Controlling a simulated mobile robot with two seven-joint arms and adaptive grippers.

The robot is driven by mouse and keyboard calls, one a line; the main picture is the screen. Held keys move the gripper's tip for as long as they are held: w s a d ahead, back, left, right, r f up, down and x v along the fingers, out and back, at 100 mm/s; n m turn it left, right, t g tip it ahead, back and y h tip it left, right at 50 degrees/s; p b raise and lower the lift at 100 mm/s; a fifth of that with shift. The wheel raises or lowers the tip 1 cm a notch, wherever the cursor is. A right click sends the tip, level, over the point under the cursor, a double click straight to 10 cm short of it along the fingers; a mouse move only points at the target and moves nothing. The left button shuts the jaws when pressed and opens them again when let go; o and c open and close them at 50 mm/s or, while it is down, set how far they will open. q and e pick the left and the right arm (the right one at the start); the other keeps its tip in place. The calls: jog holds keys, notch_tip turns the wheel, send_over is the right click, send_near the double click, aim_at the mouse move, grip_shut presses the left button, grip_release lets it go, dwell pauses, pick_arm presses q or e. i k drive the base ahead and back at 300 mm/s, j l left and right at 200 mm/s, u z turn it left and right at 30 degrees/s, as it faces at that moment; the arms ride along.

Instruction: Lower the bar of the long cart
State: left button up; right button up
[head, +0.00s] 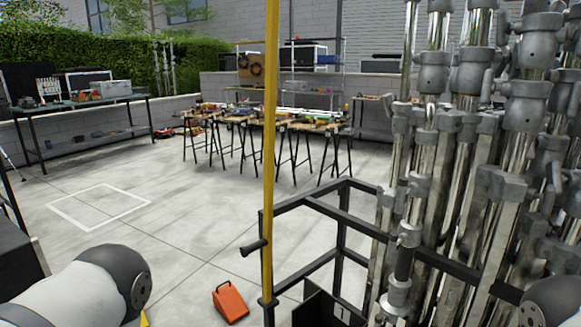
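A tall yellow bar (271,120) stands upright in the middle of the head view. Its top runs out of the picture. Its lower end meets a corner of a black metal cart frame (320,262), and a dark knob or handle (253,247) sticks out to the left beside it. The frame's right part is hidden behind a dense group of upright metal stands (440,150). Parts of my arms show at the bottom left and bottom right corners. Neither gripper is in view.
An orange wedge (230,302) lies on the floor left of the bar's foot. A white square (66,212) is marked on the open concrete floor at left. Trestle tables with tools (240,118) stand behind, and a workbench (75,103) stands at the back left.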

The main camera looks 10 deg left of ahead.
aim_at(272, 6)
jog(key=i+j+z, duration=0.35)
jog(key=j, duration=0.2)
jog(key=i+j+z, duration=0.35)
jog(key=j, duration=0.25)
jog(key=i+j+z, duration=0.1)
jog(key=j+z, duration=0.25)
jog(key=j, duration=0.3)
jog(key=j+z, duration=0.3)
jog(key=j, duration=0.45)
jog(key=i+j+z, duration=0.1)
jog(key=j+z, duration=0.25)
jog(key=j, duration=0.4)
